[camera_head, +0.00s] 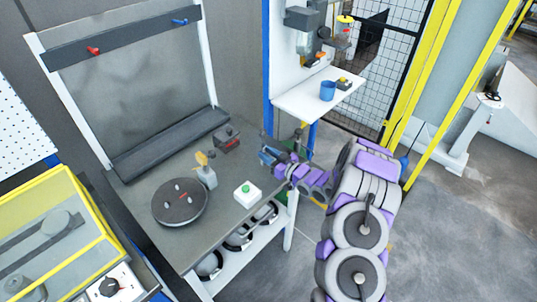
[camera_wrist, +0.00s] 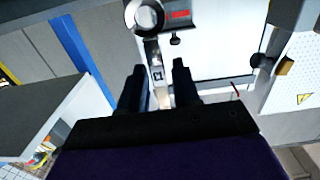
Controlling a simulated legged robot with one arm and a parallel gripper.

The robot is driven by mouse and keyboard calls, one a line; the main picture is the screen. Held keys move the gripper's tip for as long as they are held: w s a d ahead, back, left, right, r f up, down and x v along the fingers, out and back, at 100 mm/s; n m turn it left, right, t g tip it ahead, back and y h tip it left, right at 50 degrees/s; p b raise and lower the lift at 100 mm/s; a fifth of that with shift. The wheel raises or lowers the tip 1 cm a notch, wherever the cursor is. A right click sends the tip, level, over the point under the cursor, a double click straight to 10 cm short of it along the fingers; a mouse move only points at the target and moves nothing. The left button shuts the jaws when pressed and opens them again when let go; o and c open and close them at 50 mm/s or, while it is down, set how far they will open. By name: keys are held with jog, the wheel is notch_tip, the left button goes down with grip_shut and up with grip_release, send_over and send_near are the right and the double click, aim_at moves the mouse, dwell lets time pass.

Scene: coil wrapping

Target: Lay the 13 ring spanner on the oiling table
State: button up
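My gripper (camera_wrist: 159,80) shows in the wrist view with its two dark fingers close together around the shank of a silver ring spanner (camera_wrist: 157,58). The spanner's ring end points away beyond the fingertips; a small mark on the shank is too blurred to read. In the head view my gripper (camera_head: 268,155) is just past the right edge of the grey-topped table (camera_head: 140,180), above its level or near it; the spanner cannot be made out there. I cannot tell for certain which surface is the oiling table.
The grey table carries a dark round plate (camera_head: 180,202), a small can with a yellow top (camera_head: 207,174), a green-button box (camera_head: 247,194) and a dark block (camera_head: 227,138). A white shelf (camera_head: 300,100) beyond holds a blue cup (camera_head: 328,91). The table's middle has bare room.

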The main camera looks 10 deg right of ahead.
jog(key=shift+o, duration=0.9)
jog(key=shift+d, duration=0.3)
jog(key=p+v, duration=0.2)
jog(key=v, duration=0.9)
jog(key=shift+s+d, duration=0.25)
jog(key=shift+s, duration=0.1)
jog(key=shift+w+r, duration=0.1)
